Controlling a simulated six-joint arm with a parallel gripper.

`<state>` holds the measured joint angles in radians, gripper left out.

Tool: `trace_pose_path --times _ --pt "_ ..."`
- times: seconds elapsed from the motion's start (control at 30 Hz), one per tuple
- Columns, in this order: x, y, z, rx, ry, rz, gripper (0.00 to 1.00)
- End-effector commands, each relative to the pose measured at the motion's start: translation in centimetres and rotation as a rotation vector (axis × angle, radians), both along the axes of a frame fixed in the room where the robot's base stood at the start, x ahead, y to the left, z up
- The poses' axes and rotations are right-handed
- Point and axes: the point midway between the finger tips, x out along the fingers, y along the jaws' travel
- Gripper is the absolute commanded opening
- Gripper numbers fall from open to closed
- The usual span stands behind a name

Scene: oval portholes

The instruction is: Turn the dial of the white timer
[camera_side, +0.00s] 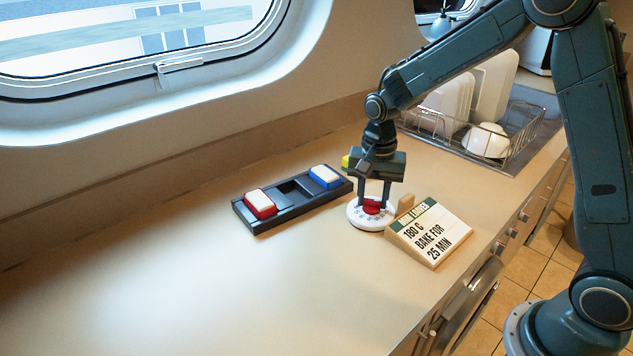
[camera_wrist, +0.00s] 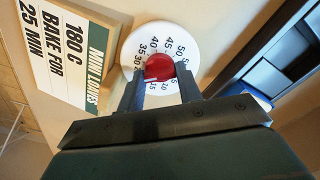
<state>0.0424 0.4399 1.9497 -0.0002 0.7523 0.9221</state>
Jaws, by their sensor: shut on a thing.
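The white timer (camera_side: 359,221) lies flat on the counter, a round disc with a red dial at its centre. The red dial (camera_side: 372,207) sits between the fingers of my gripper (camera_side: 373,204), which points straight down and is shut on it. In the wrist view the timer (camera_wrist: 188,38) shows minute numbers around its edge. The red dial (camera_wrist: 159,68) fills the gap between my fingertips (camera_wrist: 160,88). The fingers hide part of the scale, and I cannot tell which number the dial points at.
A recipe sign (camera_side: 430,236) reading "180 C bake for 25 min" leans close to the timer's right. A dark tray (camera_side: 287,188) with a red and a blue block lies to its left. A dish rack (camera_side: 520,140) stands behind. The front-left counter is clear.

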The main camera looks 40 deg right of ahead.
Motion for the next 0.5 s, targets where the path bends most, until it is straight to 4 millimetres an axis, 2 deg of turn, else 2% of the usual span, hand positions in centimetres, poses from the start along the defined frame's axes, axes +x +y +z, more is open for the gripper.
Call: trace_pose_path --times 0.03,0.13,0.5 --pt "0.03 -0.01 0.06 0.0 -0.001 0.0 0.37" --pt "0.02 -0.01 0.05 0.0 -0.001 0.001 0.56" --pt "0.02 -0.01 0.16 0.0 -0.001 0.001 0.57"
